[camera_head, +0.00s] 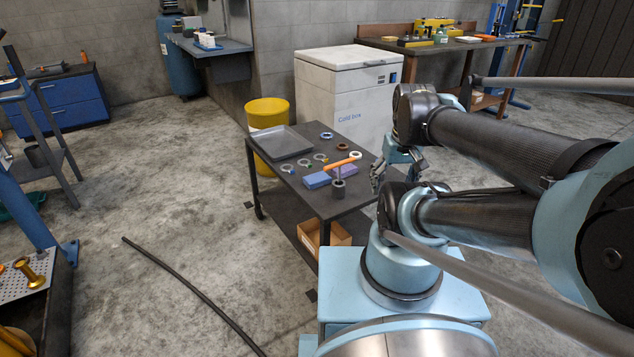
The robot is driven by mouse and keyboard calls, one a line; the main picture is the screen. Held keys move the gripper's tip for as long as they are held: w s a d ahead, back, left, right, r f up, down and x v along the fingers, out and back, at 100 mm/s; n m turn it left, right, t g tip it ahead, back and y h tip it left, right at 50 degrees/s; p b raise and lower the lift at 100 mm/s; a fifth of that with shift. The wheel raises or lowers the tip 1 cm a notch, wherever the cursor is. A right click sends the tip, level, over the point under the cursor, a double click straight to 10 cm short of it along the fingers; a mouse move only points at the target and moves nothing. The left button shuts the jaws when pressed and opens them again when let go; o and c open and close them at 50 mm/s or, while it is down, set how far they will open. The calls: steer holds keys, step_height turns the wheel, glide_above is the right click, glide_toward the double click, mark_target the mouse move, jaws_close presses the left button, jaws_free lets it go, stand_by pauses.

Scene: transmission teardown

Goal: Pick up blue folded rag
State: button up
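The blue folded rag (316,180) lies flat on the dark cart top, near its left front edge. A similar purple folded piece (345,170) lies just behind and to its right. My gripper (397,173) hangs at the right edge of the cart, to the right of the rag and apart from it. Its two fingers are spread and nothing shows between them. My own arm hides part of the cart's right side.
On the cart (325,208), a dark cylinder (339,190) and an orange-handled tool (342,162) stand close to the rag. Several rings and a grey tray (280,142) lie farther back. A white cold box (345,95) and yellow bin (268,113) stand behind the cart.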

steer(key=w+a+r+n+g+y, duration=0.1)
steer(key=w+a+r+n, duration=0.2)
steer(key=w+r+n, duration=0.35)
steer(key=n+g+y, duration=0.2)
steer(key=n+g, duration=0.1)
steer(key=n, duration=1.4)
glide_above(317, 177)
steer(key=w+d, duration=0.3)
steer(key=d, duration=0.2)
step_height(317, 177, down, 9)
steer(key=x, duration=1.6)
steer(key=shift+s+a+f, duration=0.15)
steer(key=shift+a+f, duration=0.05)
steer(key=shift+c, duration=0.6)
steer(key=c, duration=0.9)
